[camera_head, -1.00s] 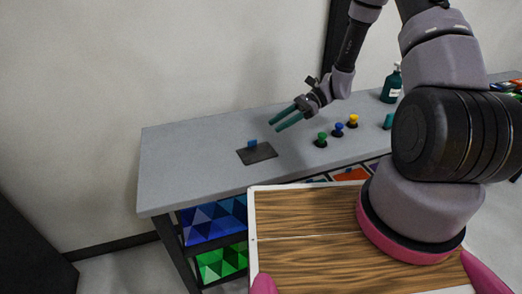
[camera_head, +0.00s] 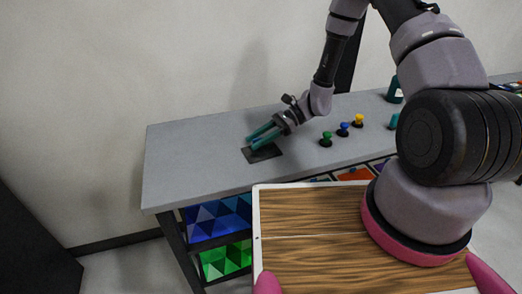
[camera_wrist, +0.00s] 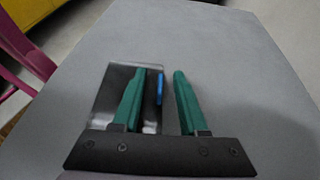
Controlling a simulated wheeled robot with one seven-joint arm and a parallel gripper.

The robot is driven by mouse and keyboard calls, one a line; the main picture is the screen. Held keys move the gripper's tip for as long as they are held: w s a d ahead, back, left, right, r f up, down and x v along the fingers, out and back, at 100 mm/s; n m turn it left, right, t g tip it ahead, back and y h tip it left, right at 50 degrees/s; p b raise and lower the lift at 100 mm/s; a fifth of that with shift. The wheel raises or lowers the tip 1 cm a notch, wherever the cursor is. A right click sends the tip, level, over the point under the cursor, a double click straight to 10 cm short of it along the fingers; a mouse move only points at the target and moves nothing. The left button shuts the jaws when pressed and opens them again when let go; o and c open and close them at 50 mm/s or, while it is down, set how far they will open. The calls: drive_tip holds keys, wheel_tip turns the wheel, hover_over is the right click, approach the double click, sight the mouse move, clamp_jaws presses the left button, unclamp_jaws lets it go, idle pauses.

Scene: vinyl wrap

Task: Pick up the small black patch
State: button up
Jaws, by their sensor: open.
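The small black patch (camera_head: 267,155) lies flat on the grey table near its left end. A blue handle (camera_head: 255,143) stands up from it. In the wrist view the patch (camera_wrist: 107,95) shows under and to the left of my gripper, and the blue handle (camera_wrist: 160,88) stands between the two green fingers. My gripper (camera_head: 256,137) is over the patch, tilted down; it also shows in the wrist view (camera_wrist: 161,75). It is open, with gaps visible on both sides of the handle. The fingers cover part of the patch.
Small green (camera_head: 326,138), blue (camera_head: 343,129) and yellow (camera_head: 358,120) knobbed items stand on the table to the right. A teal bottle (camera_head: 395,88) stands further back. The grey tabletop (camera_head: 190,160) is clear to the left. Wood-patterned sheets lie in front.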

clamp_jaws()
